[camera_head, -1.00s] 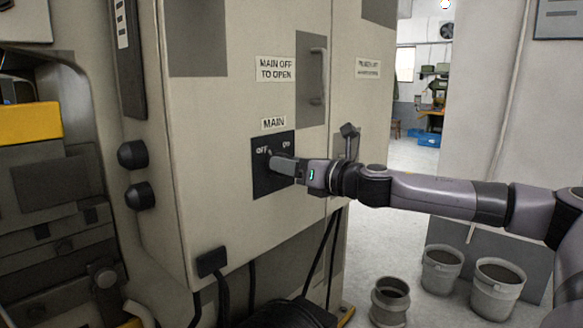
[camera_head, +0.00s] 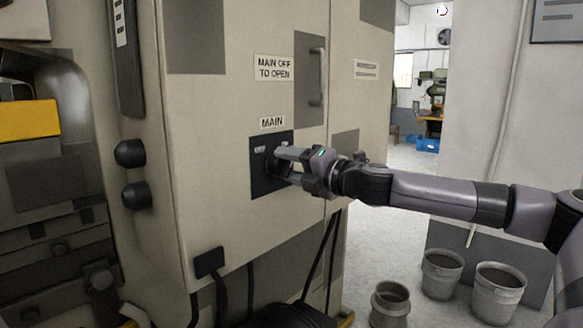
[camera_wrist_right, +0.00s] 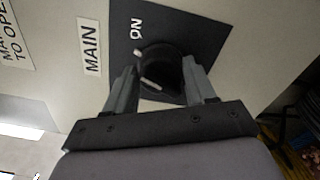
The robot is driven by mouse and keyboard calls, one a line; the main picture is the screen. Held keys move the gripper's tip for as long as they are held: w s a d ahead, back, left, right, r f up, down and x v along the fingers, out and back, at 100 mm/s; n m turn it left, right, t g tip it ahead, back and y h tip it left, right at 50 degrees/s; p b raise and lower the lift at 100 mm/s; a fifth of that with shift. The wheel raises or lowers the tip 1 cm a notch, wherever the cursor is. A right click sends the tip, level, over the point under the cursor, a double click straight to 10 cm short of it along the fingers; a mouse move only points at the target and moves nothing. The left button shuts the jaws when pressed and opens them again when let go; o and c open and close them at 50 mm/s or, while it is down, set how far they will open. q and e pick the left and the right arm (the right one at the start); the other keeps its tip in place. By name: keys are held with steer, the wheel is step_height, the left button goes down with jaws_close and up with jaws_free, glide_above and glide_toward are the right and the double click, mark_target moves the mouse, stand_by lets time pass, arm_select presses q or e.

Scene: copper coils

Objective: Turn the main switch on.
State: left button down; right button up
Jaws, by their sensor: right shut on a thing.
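The main switch is a black round knob on a dark square plate (camera_head: 262,186) on the cabinet front, below the "MAIN" label (camera_head: 272,123). My right gripper (camera_head: 276,162) is shut on the main switch knob, and its fingers hide most of the knob in the head view. In the right wrist view the knob (camera_wrist_right: 162,62) sits between the two fingertips (camera_wrist_right: 160,78), with a pale mark on it. The "ON" lettering (camera_wrist_right: 136,28) shows on the plate there; the "OFF" side is not readable. My left gripper is not in view.
The beige cabinet (camera_head: 220,215) has a door handle (camera_head: 317,76) above and right of the switch. Two black knobs (camera_head: 134,153) stick out on its left. Several grey buckets (camera_head: 498,290) stand on the floor at right. A doorway opens behind.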

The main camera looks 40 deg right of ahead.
steer(key=m, duration=0.4)
steer(key=shift+f+m+b, duration=0.1)
steer(key=shift+m+b, duration=0.2)
steer(key=shift+b, duration=0.05)
stand_by(0.3)
steer(key=o, duration=1)
